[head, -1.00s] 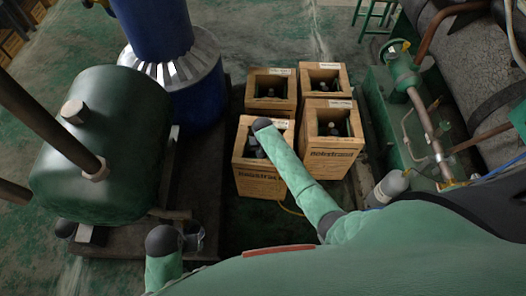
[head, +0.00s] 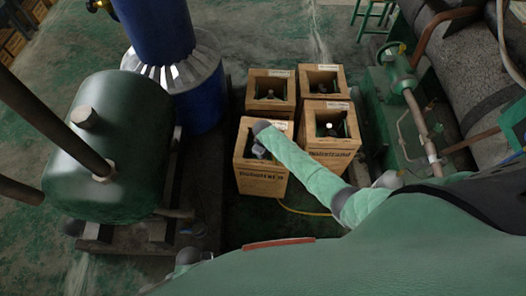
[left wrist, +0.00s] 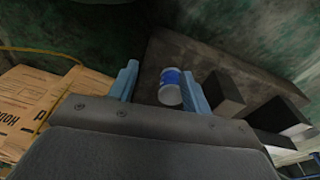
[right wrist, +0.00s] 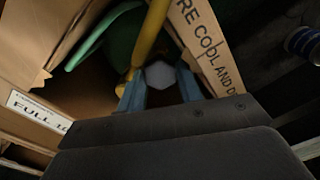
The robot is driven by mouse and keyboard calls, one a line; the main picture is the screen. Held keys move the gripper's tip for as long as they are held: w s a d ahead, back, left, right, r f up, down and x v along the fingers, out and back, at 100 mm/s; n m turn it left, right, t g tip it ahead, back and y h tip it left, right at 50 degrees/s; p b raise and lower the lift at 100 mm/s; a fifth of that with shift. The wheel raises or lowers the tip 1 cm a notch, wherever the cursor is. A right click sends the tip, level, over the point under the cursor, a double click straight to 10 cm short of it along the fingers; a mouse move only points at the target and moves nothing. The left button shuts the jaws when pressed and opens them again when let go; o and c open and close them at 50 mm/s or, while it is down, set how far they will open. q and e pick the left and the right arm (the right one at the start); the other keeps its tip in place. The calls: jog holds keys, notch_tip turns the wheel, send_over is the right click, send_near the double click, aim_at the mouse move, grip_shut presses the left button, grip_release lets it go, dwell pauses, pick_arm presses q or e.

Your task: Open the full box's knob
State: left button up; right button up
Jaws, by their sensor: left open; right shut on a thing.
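The full box (head: 262,182) is an open wooden crate, front left in a group of crates in the head view. Its "FULL" label (right wrist: 38,110) shows in the right wrist view. My right gripper (head: 258,150) reaches down into this crate. In the right wrist view its blue fingers (right wrist: 160,95) are shut on a pale grey faceted knob (right wrist: 160,74), beside a yellow hose (right wrist: 150,38). The cylinder below the knob is mostly hidden. My left gripper (left wrist: 160,85) is open and empty, with a blue-and-white can (left wrist: 172,84) lying beyond its fingers.
Other crates (head: 328,150) stand close behind and right of the full box. A green tank (head: 105,150) and a blue column (head: 170,75) stand left on a dark base. Green machinery with pipes (head: 405,80) is at right. Floor behind the crates is clear.

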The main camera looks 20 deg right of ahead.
jog(key=n, duration=0.2)
jog(key=shift+w+n, duration=0.1)
jog(key=shift+n, duration=0.3)
jog(key=n, duration=0.2)
jog(key=shift+n, duration=0.4)
jog(key=n, duration=0.2)
jog(key=shift+n, duration=0.4)
jog(key=shift+n+b, duration=0.3)
jog(key=shift+n, duration=0.5)
jog(key=n+b, duration=0.2)
jog(key=n, duration=0.5)
jog(key=shift+b, duration=0.35)
pick_arm(q)
jog(key=w+d+r, duration=0.1)
jog(key=w+r, duration=0.2)
jog(key=r, duration=0.9)
jog(key=shift+d+r, duration=0.4)
pick_arm(e)
jog(key=shift+n, duration=0.6)
pick_arm(q)
jog(key=shift+w, duration=0.1)
pick_arm(e)
jog(key=o, duration=1)
